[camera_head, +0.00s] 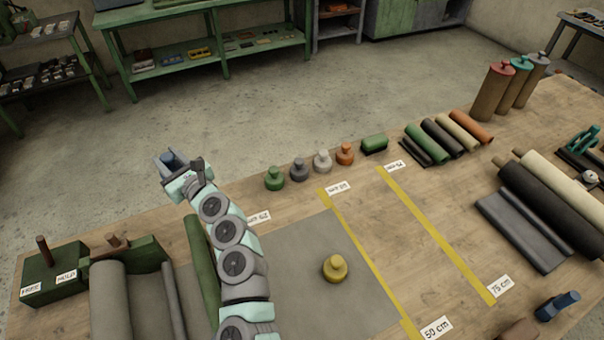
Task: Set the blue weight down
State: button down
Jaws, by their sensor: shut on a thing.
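My gripper (180,168) is raised at the end of my arm, at the upper left of the table in the head view. It is shut on a small blue-grey thing (171,157), which I take to be the blue weight. Most of it is hidden by the jaws. In the picture it shows against the floor past the table's far edge, and its height is hard to tell. A yellow weight (336,268) stands on the grey sheet (300,250). Green (275,179), dark grey (299,170), white (322,161) and orange (345,154) weights stand in a row at the far edge.
Yellow strips (360,250) marked 50 cm and 75 cm (440,240) cross the table (410,265). Rolls (440,140) lie at the back right, more (550,200) at the right. A green roll holder (55,275) stands at the left. A blue-handled tool (558,305) lies front right.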

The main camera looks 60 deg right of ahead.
jog(key=s+d+f+m+g+h, duration=0.1)
jog(key=s+d+f+m+h, duration=0.15)
jog(key=d, duration=0.85)
jog(key=shift+g+h, duration=0.3)
jog(key=shift+h, duration=0.15)
jog(key=f+b, duration=0.5)
jog(key=f, duration=0.1)
jog(key=f+b, duration=0.5)
jog(key=f, duration=0.2)
jog(key=f+b, duration=0.5)
jog(key=f, duration=0.1)
jog(key=shift+w+a+f, duration=0.25)
jog(key=shift+w+f, duration=0.05)
jog(key=shift+f, duration=0.1)
jog(key=shift+f, duration=0.1)
jog(key=c, duration=1)
grip_release()
jog(key=shift+w+f, duration=0.1)
